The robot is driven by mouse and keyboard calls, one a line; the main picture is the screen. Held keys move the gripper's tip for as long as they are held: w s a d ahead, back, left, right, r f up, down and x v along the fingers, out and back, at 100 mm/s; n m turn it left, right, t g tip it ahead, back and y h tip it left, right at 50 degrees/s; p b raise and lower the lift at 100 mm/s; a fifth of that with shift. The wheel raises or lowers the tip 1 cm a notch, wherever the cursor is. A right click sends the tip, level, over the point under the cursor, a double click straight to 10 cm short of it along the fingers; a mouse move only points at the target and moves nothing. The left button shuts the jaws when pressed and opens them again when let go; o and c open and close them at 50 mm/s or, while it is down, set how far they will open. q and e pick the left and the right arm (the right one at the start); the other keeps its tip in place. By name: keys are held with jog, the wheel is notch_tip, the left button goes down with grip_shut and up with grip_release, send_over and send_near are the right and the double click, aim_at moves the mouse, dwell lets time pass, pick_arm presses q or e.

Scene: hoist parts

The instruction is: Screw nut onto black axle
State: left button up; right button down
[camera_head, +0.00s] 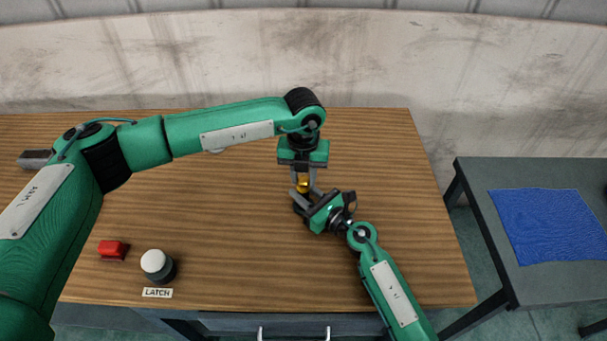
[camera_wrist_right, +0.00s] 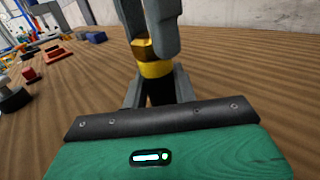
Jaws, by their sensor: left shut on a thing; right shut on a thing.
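The nut (camera_head: 303,185) is gold and sits in the middle of the wooden table area, above its surface. It also shows in the right wrist view (camera_wrist_right: 154,68), with a hexagonal part and a yellow ring. My left gripper (camera_head: 305,178) points down from above and is shut on the nut. The black axle (camera_wrist_right: 160,97) stands upright directly below the nut, mostly hidden by fingers. My right gripper (camera_head: 299,195) comes in from the front right and is shut on the axle. Nut and axle look in line and touching; I cannot tell how far they are threaded.
A red block (camera_head: 112,249) and a white-topped button (camera_head: 155,264) labelled LATCH are at the table's front left. A grey part (camera_head: 35,159) lies at the far left. A blue cloth (camera_head: 548,224) covers part of a side table (camera_head: 478,196). The wood around the grippers is clear.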

pick_arm(q)
jog(key=m, duration=0.4)
jog(key=shift+m, duration=0.4)
jog(key=m, duration=0.4)
jog(key=shift+m, duration=0.3)
jog(key=m, duration=1)
jog(key=o, duration=1.2)
jog(key=shift+c, duration=0.2)
notch_tip(320, 180, up, 12)
